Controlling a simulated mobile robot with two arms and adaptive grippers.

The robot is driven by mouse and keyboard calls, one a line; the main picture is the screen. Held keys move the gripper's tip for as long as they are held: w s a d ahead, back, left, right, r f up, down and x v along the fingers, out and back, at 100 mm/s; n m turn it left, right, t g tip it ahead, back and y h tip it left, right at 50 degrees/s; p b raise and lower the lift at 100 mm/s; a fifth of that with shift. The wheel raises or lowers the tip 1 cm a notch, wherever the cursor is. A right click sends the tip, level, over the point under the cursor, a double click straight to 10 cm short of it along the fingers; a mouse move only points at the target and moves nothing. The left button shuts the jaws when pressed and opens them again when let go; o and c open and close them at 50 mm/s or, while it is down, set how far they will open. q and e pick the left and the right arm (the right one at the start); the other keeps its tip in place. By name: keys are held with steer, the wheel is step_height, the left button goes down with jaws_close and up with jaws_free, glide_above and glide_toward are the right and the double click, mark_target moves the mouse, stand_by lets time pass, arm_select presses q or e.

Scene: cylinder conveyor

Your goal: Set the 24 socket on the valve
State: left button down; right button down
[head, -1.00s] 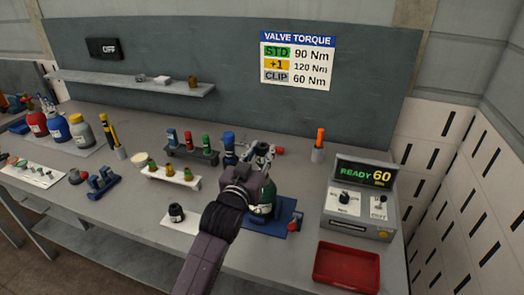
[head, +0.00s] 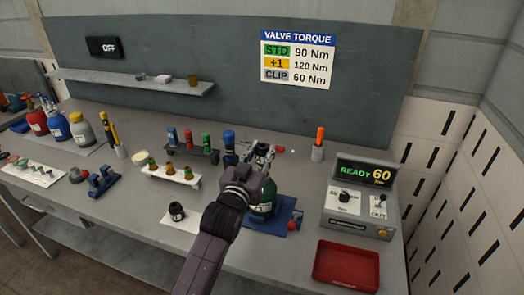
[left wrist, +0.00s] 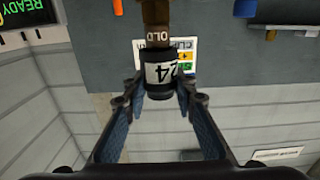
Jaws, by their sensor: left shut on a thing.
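My left gripper (head: 264,150) is above the green cylinder (head: 264,196), which stands on a blue mat. In the left wrist view the left gripper (left wrist: 158,92) has its fingers closed on the 24 socket (left wrist: 160,74), a dark cylinder with a white "24" label. A brass-brown part marked "OLD" (left wrist: 157,32) lines up with the socket's end in that view. I cannot tell whether the socket is seated on the valve, as the gripper hides that spot in the head view. My right gripper is in neither view.
A controller box (head: 358,206) reading "READY 60" and a red tray (head: 346,264) are at the right. A black socket-like piece (head: 177,211) stands on a white mat at the left. Racks with coloured pieces (head: 188,150) are behind. An orange-topped holder (head: 318,146) stands behind the controller.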

mark_target(262, 163)
arm_select(q)
steer(key=shift+f+b, duration=1.25)
steer(key=shift+f, duration=0.9)
steer(key=c, duration=1.5)
jaws_free()
step_height(262, 163, up, 6)
steer(key=p, duration=0.6)
